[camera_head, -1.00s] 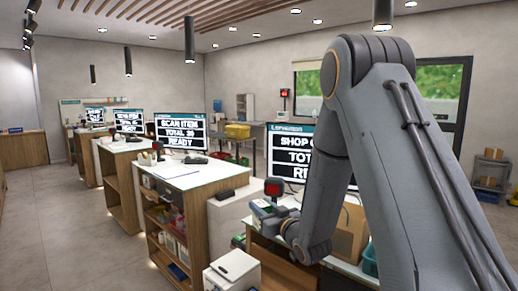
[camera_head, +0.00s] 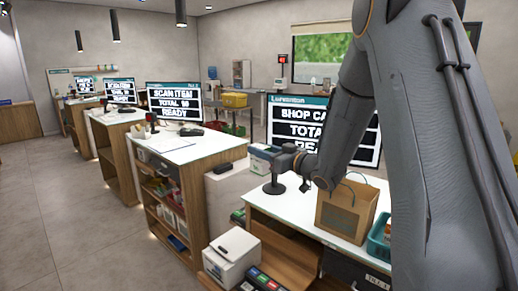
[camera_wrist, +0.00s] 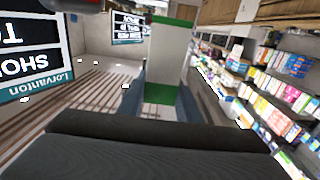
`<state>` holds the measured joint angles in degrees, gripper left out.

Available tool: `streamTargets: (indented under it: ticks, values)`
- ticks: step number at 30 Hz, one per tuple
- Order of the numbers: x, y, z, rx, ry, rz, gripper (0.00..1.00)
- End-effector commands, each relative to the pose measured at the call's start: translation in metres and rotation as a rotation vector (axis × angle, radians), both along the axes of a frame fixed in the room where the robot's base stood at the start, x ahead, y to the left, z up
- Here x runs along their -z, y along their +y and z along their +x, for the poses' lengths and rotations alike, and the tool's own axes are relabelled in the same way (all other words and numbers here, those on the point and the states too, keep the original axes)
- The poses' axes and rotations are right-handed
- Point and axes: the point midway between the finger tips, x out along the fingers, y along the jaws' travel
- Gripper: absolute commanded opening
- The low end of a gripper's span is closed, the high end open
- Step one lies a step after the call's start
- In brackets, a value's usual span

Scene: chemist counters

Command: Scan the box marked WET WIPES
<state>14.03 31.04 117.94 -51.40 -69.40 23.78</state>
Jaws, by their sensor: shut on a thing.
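My gripper (camera_head: 281,158) is shut on a small white and green box (camera_head: 261,160) and holds it above the near counter. In the wrist view the box (camera_wrist: 168,50) sits between the two blue-grey fingers of my gripper (camera_wrist: 158,100), with a white face and green bands. I cannot read any lettering on it, so WET WIPES is not confirmed. A black scanner stand (camera_head: 275,186) stands on the counter just below the box. Its head is hidden behind the box and gripper.
A brown paper bag (camera_head: 345,212) and a teal basket (camera_head: 379,238) stand on the near counter (camera_head: 305,214), right of the scanner. A white box-shaped device (camera_head: 231,257) is at its front left. More tills line up to the left. Floor at left is clear.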

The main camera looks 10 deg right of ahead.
Motion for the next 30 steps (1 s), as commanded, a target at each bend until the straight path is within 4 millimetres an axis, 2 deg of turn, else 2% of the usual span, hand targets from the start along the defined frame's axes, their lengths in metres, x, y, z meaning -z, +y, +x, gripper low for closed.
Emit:
streamTargets:
  ticks: [1, 13, 20, 30]
  values:
    - [0.010, -0.002, 0.004, 0.001, -0.001, 0.001, 0.04]
    - [0.055, -0.010, 0.018, 0.000, -0.002, 0.000, 0.04]
    - [0.038, -0.009, 0.016, 0.000, -0.003, -0.001, 0.04]
    - [-0.008, -0.005, 0.009, -0.001, -0.003, -0.001, 0.04]
